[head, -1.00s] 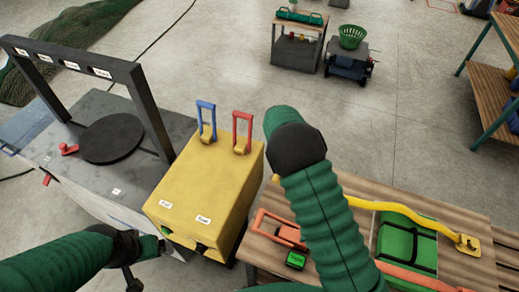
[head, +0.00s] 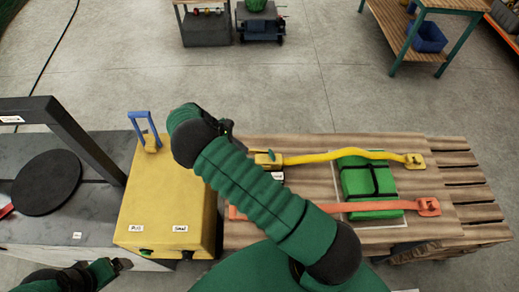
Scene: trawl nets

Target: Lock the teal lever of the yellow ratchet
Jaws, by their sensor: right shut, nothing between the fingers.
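The yellow ratchet (head: 268,160) sits at the left end of a yellow strap (head: 335,156) on the wooden pallet table. Its lever is too small to make out clearly, so I cannot tell its position. The strap crosses over a green bundle (head: 357,180) to a yellow end fitting (head: 414,161). My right gripper (head: 228,129) is shut and empty, to the upper left of the ratchet and apart from it in the picture. My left gripper (head: 122,265) is at the lower left, in front of the yellow box, too small to tell its jaws.
An orange strap (head: 385,206) runs nearer to me, its left part hidden behind my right arm. The yellow box (head: 150,215) with a blue handle (head: 143,126) stands left of the wooden table (head: 455,190). Bare slats lie free at the right.

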